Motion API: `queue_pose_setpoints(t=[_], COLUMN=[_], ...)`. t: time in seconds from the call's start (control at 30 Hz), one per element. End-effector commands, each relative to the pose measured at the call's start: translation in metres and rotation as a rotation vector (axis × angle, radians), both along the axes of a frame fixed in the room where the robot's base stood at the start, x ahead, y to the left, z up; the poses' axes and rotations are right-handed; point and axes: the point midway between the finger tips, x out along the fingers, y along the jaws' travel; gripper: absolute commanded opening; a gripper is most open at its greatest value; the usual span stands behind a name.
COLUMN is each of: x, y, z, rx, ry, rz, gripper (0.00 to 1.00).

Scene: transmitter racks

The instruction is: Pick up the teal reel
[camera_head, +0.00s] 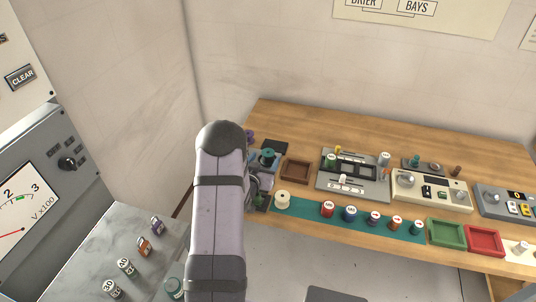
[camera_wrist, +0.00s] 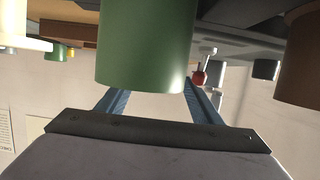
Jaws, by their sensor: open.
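A dark teal reel (camera_head: 268,156) stands near the back left of the wooden table, just right of my arm. Another small teal piece (camera_head: 415,160) stands further right on a grey base. In the wrist view a large green cylinder (camera_wrist: 146,45) fills the top middle, in front of my gripper (camera_wrist: 157,97). The two blue-grey fingers are spread to either side of it, partly hidden behind it. I cannot tell for sure which piece in the head view this cylinder is. My gripper is mostly hidden behind my arm in the head view.
A brown tray (camera_head: 296,170) lies right of the teal reel. A white reel (camera_head: 282,200) and several coloured reels stand on a teal strip (camera_head: 305,210) at the front. Green (camera_head: 447,233) and red (camera_head: 485,240) trays lie right. A marble surface (camera_head: 75,256) with reels is at left.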

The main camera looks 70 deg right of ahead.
Motion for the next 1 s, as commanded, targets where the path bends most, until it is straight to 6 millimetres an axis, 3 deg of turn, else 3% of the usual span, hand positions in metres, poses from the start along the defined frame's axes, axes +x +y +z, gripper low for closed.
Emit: queue_pose_setpoints(t=[0.2,0.57,0.73,0.87,1.0], x=[0.000,0.000,0.000,0.000,0.000], y=[-0.018,-0.023,-0.023,-0.023,-0.023], z=[-0.005,-0.007,-0.007,-0.007,-0.007], rx=[0.001,0.000,0.000,-0.001,-0.001], ry=[0.000,0.000,0.000,0.000,0.000], rz=[-0.001,0.000,0.000,0.000,0.000], gripper=[0.60,0.60,0.19,0.13,0.13])
